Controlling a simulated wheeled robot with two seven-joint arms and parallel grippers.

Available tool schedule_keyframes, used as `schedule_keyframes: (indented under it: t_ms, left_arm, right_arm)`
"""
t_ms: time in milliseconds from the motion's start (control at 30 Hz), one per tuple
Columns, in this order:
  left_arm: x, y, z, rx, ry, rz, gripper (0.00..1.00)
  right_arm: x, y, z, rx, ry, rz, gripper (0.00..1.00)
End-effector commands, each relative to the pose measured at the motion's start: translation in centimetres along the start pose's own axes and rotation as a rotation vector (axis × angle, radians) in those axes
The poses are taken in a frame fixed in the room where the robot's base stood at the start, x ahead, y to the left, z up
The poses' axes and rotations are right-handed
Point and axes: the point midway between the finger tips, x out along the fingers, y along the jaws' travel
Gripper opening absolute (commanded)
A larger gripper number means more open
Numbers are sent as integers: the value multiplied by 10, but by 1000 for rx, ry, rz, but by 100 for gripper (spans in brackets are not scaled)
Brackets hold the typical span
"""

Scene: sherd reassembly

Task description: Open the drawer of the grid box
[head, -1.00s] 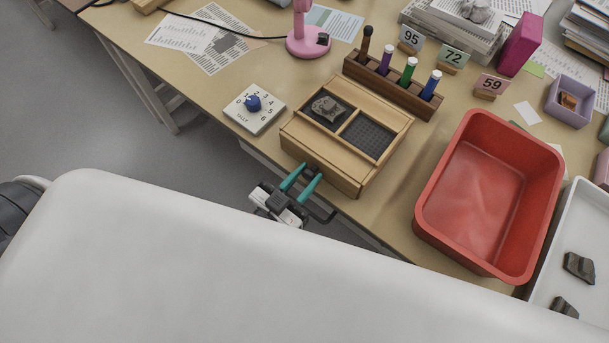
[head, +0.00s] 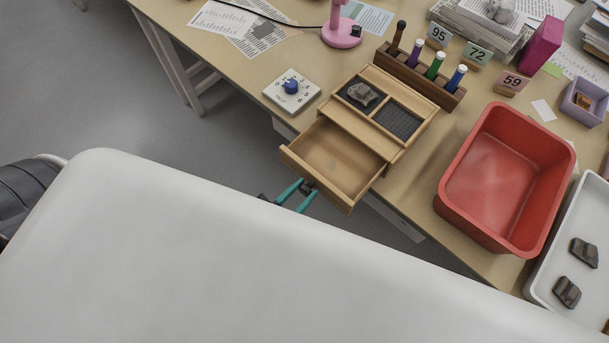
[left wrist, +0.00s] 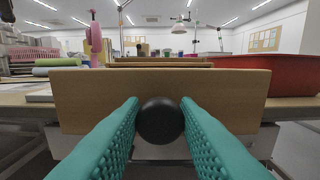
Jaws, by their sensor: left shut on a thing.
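The wooden grid box (head: 372,125) stands at the table's near edge. Its top has two compartments; a grey sherd (head: 362,95) lies in the left one, and the right one has a dark grid floor. Its drawer (head: 335,160) is pulled well out past the table edge and looks empty. My left gripper (head: 297,194) is at the drawer's front. In the left wrist view its teal fingers are shut on the round black knob (left wrist: 160,120) in the middle of the drawer front (left wrist: 75,98). My right gripper is not in view.
A red bin (head: 508,175) stands right of the box, beside a white tray (head: 545,285) with dark sherds. A white dial (head: 291,92) lies left of the box. A pen rack (head: 420,78) stands behind it.

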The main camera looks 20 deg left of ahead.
Motion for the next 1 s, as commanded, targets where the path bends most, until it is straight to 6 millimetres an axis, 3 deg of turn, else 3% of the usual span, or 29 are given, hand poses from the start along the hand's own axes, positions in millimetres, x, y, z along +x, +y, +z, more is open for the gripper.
schedule_keyframes:
  t_ms: [133, 167, 267, 533, 667, 1000]
  left_arm:
    - [0, 0, 0, 1, 0, 0, 0]
    - [0, 0, 0, 1, 0, 0, 33]
    - [0, 0, 0, 1, 0, 0, 49]
    - [0, 0, 0, 1, 0, 0, 49]
    - [-10, 0, -2, 1, 3, 0, 49]
    - [-78, 0, -2, 1, 5, -1, 49]
  right_arm:
    - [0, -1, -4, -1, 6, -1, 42]
    - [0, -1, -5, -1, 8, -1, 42]
    - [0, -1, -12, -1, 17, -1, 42]
    - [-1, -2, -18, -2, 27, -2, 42]
    - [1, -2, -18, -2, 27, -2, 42]
    - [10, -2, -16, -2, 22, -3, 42]
